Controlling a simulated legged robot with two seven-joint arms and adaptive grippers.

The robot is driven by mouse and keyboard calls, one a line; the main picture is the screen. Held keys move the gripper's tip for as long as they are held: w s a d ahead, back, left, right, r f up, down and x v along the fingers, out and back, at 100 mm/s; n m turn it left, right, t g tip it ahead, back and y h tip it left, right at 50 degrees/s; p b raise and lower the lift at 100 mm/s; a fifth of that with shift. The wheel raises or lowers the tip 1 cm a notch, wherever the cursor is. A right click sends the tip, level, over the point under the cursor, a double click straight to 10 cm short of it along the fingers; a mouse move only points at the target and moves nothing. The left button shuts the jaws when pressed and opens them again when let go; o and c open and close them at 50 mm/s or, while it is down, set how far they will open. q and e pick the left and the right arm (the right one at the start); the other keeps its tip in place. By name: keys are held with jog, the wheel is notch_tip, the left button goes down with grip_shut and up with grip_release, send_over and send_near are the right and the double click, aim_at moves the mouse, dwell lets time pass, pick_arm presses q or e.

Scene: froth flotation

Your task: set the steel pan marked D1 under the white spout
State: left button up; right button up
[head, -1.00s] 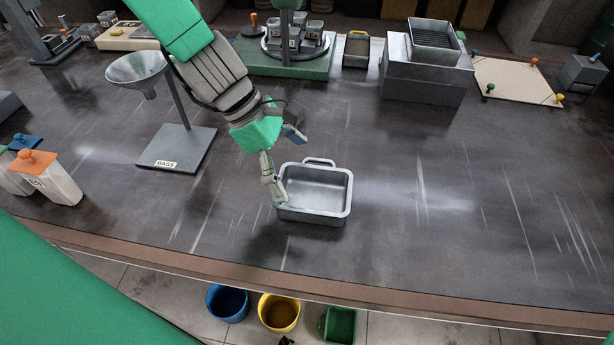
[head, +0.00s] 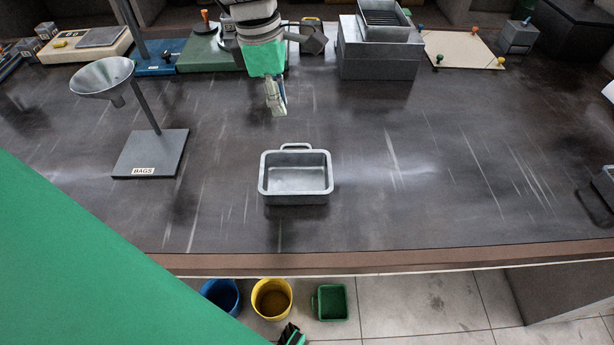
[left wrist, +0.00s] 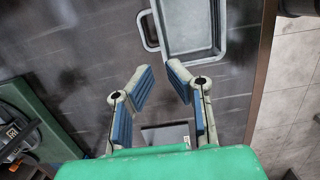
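A grey steel pan (head: 297,196), rectangular with a loop handle on its far side, stands upright and empty on the dark bench near the front edge. No D1 mark is readable on it. My left gripper (head: 277,106) is beyond the pan, above the bench, fingers pointing down, apart from it. In the left wrist view the left gripper (left wrist: 150,83) has its blue-padded fingers spread with nothing between them. The pan (left wrist: 192,52) and its handle lie past the fingertips there. I cannot make out a white spout for certain.
A funnel stand (head: 150,155) labelled BAGS stands left of the pan. A grey box unit (head: 378,62) and a pale board with coloured knobs (head: 462,50) are at the back. A partly cut-off dark object (head: 604,184) is at the right edge. The bench right of the pan is clear.

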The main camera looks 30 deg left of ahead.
pick_arm(q)
send_over(296, 154)
notch_tip(296, 154, down, 8)
jog(key=shift+w+r+b, duration=0.1)
jog(key=shift+b, duration=0.3)
jog(key=shift+a+f, duration=0.35)
jog(key=shift+f, duration=0.2)
notch_tip(296, 154, down, 5)
jog(key=shift+r, duration=0.2)
jog(key=shift+d+f, duration=0.1)
jog(key=shift+d, duration=0.35)
grip_shut()
jog(key=shift+a, duration=0.2)
